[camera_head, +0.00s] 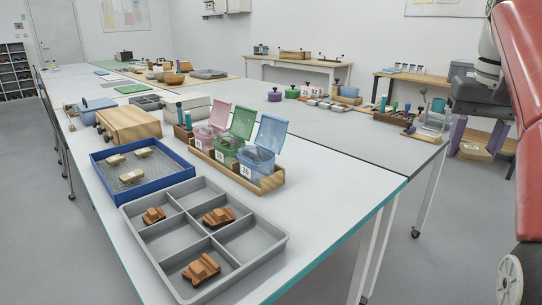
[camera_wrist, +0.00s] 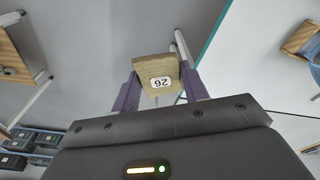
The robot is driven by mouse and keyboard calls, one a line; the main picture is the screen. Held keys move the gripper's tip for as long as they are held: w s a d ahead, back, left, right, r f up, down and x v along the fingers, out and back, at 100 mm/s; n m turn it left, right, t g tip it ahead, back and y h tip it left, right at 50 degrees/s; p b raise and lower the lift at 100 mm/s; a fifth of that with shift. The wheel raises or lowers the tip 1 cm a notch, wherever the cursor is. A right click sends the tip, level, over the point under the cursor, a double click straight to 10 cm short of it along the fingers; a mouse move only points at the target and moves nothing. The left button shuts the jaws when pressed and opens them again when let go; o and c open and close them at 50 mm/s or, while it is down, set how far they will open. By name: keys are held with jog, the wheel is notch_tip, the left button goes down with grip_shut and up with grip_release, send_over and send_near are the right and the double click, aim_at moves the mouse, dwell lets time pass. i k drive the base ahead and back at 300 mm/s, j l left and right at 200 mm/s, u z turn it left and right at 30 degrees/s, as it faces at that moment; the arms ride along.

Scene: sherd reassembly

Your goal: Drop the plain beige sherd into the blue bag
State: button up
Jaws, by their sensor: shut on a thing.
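My gripper (camera_head: 475,135) is at the right of the head view, beyond the table's right edge and over the floor. Its purple fingers are shut on the plain beige sherd (camera_head: 474,152). In the wrist view the sherd (camera_wrist: 157,68) sits between the two fingers, with a white label reading 26 facing the camera. The blue bag (camera_head: 257,162) is a clear blue container at the right end of a wooden rack on the table. Its lid is up and its front label seems to read 26. My gripper is far to the right of it.
The pink container (camera_head: 203,137) and green container (camera_head: 227,150) stand beside the blue one, lids up. A grey divided tray (camera_head: 282,238) holds brown sherds. A blue tray (camera_head: 98,178) holds beige pieces. Small tools and bottles (camera_head: 398,112) stand near the table's right end.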

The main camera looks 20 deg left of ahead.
aim_at(256, 182)
jog(key=i+u, duration=0.25)
jog(key=u, duration=0.15)
jog(key=i+l+u, duration=0.15)
jog(key=i+u, duration=0.15)
jog(key=u, duration=0.15)
jog(key=i+l+u, duration=0.2)
jog(key=u, duration=0.2)
jog(key=i+l+u, duration=0.2)
jog(key=u, duration=0.2)
jog(key=i+l+u, duration=0.15)
jog(key=l+u, duration=0.3)
